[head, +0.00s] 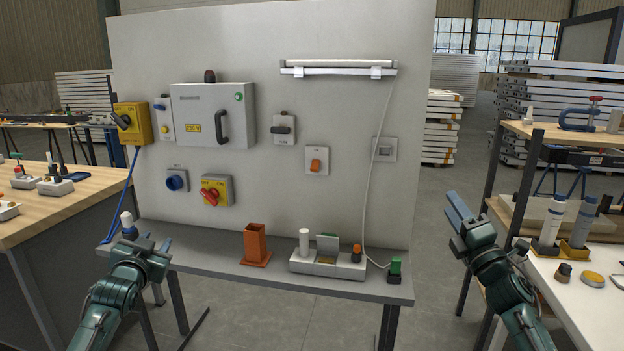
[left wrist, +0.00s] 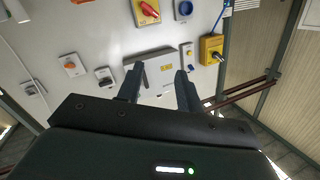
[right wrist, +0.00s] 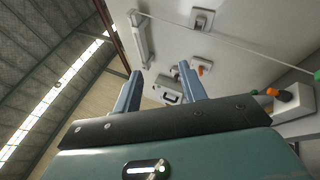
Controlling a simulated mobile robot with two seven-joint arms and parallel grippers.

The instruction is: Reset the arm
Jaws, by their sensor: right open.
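My left gripper (head: 156,243) is raised in front of the left part of the grey shelf, below the panel. In the left wrist view its two fingers (left wrist: 158,82) stand apart with nothing between them. My right gripper (head: 457,206) is to the right of the panel, over the floor gap, pointing up and to the left. In the right wrist view its fingers (right wrist: 160,75) are also apart and empty. Both arms come in from the bottom of the head view.
The upright panel (head: 290,20) carries a grey cabinet (head: 213,115), switches and a lamp. The shelf (head: 205,262) below holds an orange holder (head: 255,243) and a white fixture (head: 327,264). A wooden table (head: 70,200) stands left, a loaded rack (head: 572,130) right.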

